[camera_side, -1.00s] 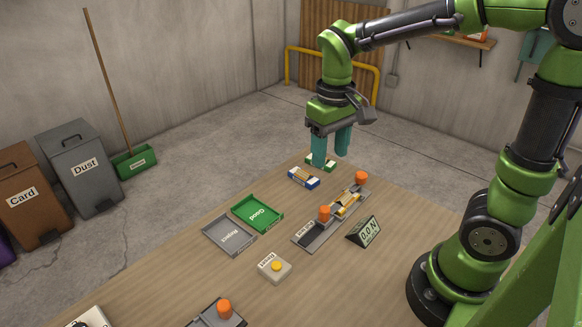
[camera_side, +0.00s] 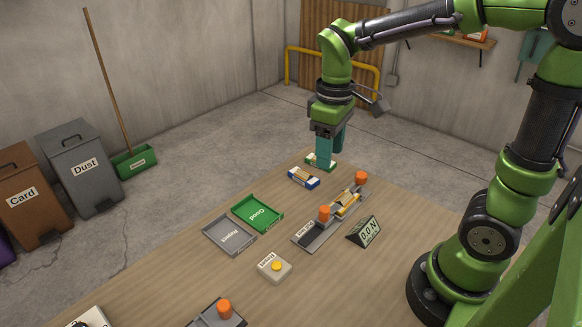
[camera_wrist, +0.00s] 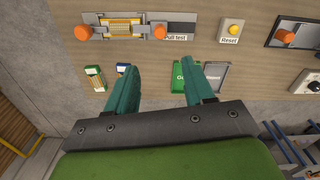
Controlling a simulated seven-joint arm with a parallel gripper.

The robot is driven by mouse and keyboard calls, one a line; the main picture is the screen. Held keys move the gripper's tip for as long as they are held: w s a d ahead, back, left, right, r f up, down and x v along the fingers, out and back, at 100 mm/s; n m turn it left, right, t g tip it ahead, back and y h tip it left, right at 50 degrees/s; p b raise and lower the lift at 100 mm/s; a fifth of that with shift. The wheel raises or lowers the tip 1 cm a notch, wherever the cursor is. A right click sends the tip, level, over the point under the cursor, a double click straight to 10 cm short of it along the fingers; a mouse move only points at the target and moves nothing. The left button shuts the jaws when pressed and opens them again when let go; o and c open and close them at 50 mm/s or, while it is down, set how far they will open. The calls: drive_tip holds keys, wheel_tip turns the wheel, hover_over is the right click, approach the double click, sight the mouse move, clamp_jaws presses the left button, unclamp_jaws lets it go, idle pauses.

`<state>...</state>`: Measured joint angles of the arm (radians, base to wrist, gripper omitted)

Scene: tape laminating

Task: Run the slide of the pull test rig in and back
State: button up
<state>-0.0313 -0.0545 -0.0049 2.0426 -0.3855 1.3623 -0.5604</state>
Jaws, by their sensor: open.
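The pull test rig (camera_side: 313,239) lies on the table as a long grey base with two orange knobs. One knob (camera_side: 324,213) stands near the label end and the other knob (camera_side: 361,178) at the far end. A yellowish piece (camera_side: 345,204) lies between them. The rig also shows in the wrist view (camera_wrist: 180,28), near the top left, its two knobs apart. My gripper (camera_side: 322,162) is empty and open above the table's far end, beyond the rig. In the wrist view its two teal fingers (camera_wrist: 158,80) stand wide apart. The side view shows them overlapping.
A display (camera_side: 368,231) reading 0.0 N stands beside the rig. A green Good tray (camera_side: 273,228), a grey Reject tray (camera_side: 209,236) and a Reset button box (camera_side: 264,271) lie nearby. A blue-and-white block (camera_side: 304,178) and a green-and-white block (camera_side: 311,163) sit near my gripper.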

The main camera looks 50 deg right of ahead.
sight(325, 208)
wheel_tip(325, 208, down, 16)
idle(0.4)
drive_tip(key=shift+c, duration=0.5)
clamp_jaws()
